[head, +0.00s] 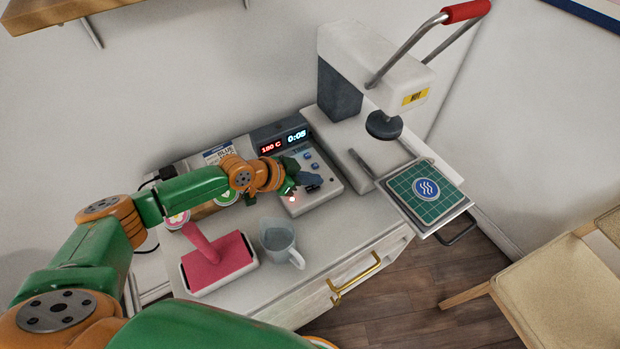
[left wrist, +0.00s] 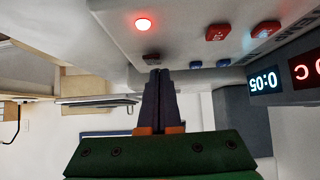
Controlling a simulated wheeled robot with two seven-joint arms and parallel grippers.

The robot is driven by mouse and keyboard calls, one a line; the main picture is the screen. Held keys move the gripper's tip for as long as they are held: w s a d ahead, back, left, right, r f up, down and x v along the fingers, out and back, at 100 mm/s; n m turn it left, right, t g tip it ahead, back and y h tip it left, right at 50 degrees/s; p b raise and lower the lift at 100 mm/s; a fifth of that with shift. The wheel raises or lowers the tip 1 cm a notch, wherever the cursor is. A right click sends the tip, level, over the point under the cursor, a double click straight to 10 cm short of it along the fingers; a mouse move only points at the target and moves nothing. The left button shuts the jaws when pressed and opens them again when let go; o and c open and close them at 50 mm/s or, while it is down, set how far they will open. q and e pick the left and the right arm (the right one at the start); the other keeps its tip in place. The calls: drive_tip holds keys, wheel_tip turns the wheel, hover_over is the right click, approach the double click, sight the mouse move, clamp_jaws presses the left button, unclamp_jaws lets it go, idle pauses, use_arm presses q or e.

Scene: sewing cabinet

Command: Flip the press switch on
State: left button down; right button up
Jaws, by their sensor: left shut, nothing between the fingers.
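The press's control box (head: 325,190) stands on the cabinet top beside the heat press (head: 370,70). Its displays read 180 C and 0:05, and they also show upside down in the left wrist view (left wrist: 264,85). A red light glows on the box face (left wrist: 145,24); its glow also shows in the head view (head: 292,198). My left gripper (head: 316,182) is shut and empty over the front part of the box. In the left wrist view its dark fingertips (left wrist: 159,72) are close to a small dark part at the box edge. I cannot tell whether they touch, nor the switch's position.
Blue buttons (head: 308,156) sit on the box. A green gridded pad with a blue emblem (head: 430,190) lies on the press's platen at right. A chair (head: 560,280) is lower right.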

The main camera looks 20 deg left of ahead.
use_arm(q)
drive_tip(key=shift+w+d, duration=0.35)
drive_tip(key=v, duration=0.7)
drive_tip(key=shift+r, duration=0.1)
